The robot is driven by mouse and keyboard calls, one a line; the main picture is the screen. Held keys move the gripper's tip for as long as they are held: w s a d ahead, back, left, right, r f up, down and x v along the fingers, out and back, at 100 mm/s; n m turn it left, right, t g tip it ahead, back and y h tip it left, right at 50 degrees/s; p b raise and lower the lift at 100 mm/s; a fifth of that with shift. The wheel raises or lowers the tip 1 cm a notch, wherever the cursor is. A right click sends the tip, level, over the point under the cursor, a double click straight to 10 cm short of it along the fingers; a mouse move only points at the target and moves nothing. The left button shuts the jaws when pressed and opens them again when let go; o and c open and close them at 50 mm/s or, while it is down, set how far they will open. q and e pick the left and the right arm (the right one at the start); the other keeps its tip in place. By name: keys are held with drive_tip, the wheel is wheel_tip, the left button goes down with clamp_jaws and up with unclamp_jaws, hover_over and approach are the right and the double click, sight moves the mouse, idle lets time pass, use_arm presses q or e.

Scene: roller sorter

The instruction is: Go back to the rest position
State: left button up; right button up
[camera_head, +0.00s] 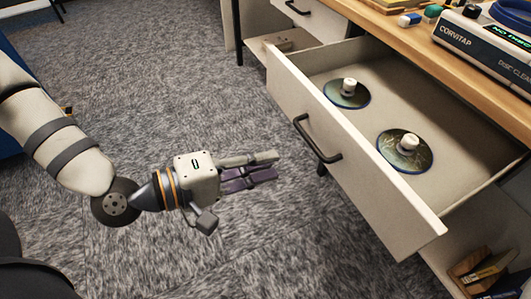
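My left gripper (264,166) is over the grey carpet, to the left of the open drawer (388,192) and apart from its black handle (317,140). Its fingers point right, toward the drawer front. They look close together from this angle, and I cannot tell whether they are open or shut. I see nothing held in them. In the drawer lie two dark round discs with white knobs, one farther back (346,95) and one nearer (405,150). My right gripper is not in view.
The wooden desk top (400,28) carries a grey device (482,45) marked CORVITAP and small coloured items. The drawer juts out over the floor. Several boxes or books (486,272) sit low at right. Carpet (150,60) is clear behind my arm.

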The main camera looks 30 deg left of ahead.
use_arm(q)
drive_tip(key=s+d+f+m+g+y+p, duration=0.1)
drive_tip(key=s+d+f+m+g+p, duration=0.15)
drive_tip(key=s+f+g, duration=0.45)
drive_tip(key=s+a+f+m+g+y, duration=0.2)
drive_tip(key=s+a+f, duration=0.1)
drive_tip(key=s, duration=0.4)
drive_tip(key=s+a+f+m+g+y+p, duration=0.1)
drive_tip(key=s+a+f+m+g+y, duration=0.2)
drive_tip(key=s, duration=0.4)
drive_tip(key=s+a+f+m+g+y+p, duration=0.1)
drive_tip(key=s+a+f+m+g+y, duration=0.2)
drive_tip(key=s, duration=0.4)
drive_tip(key=shift+f, duration=0.3)
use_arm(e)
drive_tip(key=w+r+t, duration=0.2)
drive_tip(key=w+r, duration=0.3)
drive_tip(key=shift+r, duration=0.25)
